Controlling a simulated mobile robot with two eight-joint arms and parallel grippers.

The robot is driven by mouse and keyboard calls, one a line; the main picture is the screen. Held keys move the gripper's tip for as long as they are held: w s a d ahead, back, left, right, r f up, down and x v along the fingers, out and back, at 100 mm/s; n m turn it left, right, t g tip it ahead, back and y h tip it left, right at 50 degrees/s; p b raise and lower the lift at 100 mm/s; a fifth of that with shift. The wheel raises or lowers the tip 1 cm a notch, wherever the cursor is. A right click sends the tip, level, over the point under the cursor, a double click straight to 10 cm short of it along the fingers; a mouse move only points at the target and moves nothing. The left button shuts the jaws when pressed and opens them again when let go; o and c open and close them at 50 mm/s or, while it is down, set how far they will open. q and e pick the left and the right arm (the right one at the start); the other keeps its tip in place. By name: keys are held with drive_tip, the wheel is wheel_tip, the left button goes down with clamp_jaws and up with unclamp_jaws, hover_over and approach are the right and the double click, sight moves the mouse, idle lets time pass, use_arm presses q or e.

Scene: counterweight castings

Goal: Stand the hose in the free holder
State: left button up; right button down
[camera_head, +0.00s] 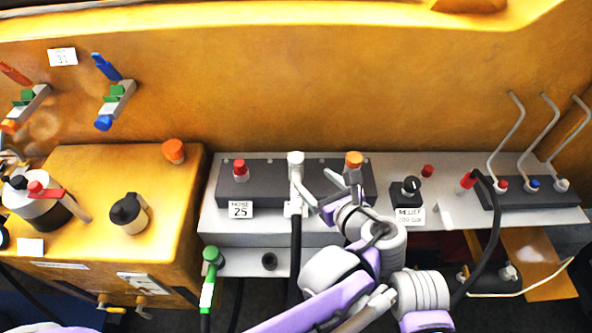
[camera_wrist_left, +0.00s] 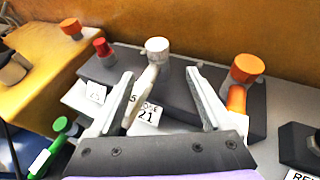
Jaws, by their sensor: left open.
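A hose with a white end fitting (camera_head: 295,187) hangs at the front of a dark port block; its black hose (camera_head: 295,262) runs down. In the left wrist view the white fitting (camera_wrist_left: 145,92) stands between my fingers, with a white cap (camera_wrist_left: 157,46) above. My left gripper (camera_head: 322,192), also in the wrist view (camera_wrist_left: 160,74), is open around the fitting's line; contact cannot be told. A dark round empty holder (camera_head: 269,261) sits on the lower grey ledge. Beside it, a green-ended hose (camera_head: 208,285) stands at the ledge's left. My right gripper is not in view.
The dark port block (camera_head: 265,171) bears a red cap (camera_head: 239,168) and an orange-capped fitting (camera_head: 354,162), close right of my gripper. A black hose (camera_head: 492,225) loops at right. Bent grey levers (camera_head: 508,135) stand farther right. A yellow wall rises behind.

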sight(300, 165)
use_arm(q)
drive_tip(key=x, duration=0.4)
drive_tip(key=shift+w+a, duration=0.2)
drive_tip(key=x, duration=0.5)
drive_tip(key=shift+w+a+r, duration=0.1)
drive_tip(key=shift+w+r, duration=0.1)
clamp_jaws()
